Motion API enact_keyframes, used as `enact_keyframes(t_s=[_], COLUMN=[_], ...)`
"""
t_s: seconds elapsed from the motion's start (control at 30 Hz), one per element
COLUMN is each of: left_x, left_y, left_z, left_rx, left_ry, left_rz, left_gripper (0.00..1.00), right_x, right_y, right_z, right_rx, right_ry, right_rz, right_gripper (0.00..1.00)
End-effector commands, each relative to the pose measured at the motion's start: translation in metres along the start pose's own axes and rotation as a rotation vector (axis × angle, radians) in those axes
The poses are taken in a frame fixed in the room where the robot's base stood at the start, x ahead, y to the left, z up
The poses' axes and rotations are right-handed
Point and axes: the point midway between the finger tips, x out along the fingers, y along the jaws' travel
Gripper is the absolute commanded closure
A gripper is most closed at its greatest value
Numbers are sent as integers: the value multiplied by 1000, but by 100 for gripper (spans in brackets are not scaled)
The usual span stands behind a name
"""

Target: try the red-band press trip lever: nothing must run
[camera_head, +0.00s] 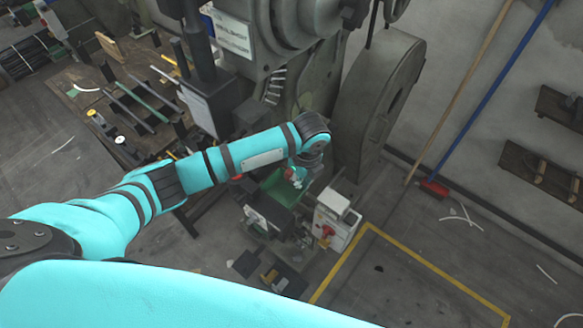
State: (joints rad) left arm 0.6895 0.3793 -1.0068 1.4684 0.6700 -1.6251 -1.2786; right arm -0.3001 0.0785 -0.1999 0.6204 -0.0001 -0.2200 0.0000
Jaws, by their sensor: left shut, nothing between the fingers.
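My left arm reaches in from the left across the middle of the view. Its dark wrist bends down over the foot of a big grey press (270,35). My left gripper (296,184) is at the end of that wrist, small and partly hidden by it. It is shut and empty, close above a green surface (278,188) at the press foot. Small red parts show around it, but I cannot tell which is the trip lever or whether the gripper touches it. No red band can be made out for certain. My right gripper is not in view.
A white box (343,232) with a red knob stands right of the gripper. A large grey wheel guard (378,105) rises behind. A bench (85,88) with rods and small parts is at left. A broom leans on the wall. Floor inside the yellow line (420,266) is mostly clear.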

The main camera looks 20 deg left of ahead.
Motion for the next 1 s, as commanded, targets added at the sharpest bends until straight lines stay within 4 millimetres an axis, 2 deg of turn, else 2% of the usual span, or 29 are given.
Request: enact_keyframes(t_s=[0.17,0.27,0.5,0.7,0.83,1.0], left_x=[-9,-25,-78,-109,-119,-122], left_y=[0,0,-1,0,0,0], left_z=[3,3,0,-2,-2,-2], left_rx=[-3,-1,0,-1,0,0], left_ry=[-5,-7,-5,-4,-3,-3], left_rz=[0,-2,-4,-2,-1,0], left_gripper=[100,100,100,100,100,100], right_x=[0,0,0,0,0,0], right_y=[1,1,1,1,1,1], right_z=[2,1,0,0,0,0], right_rx=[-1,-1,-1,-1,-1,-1], right_ry=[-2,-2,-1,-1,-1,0], right_rz=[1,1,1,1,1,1], right_gripper=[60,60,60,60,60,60])
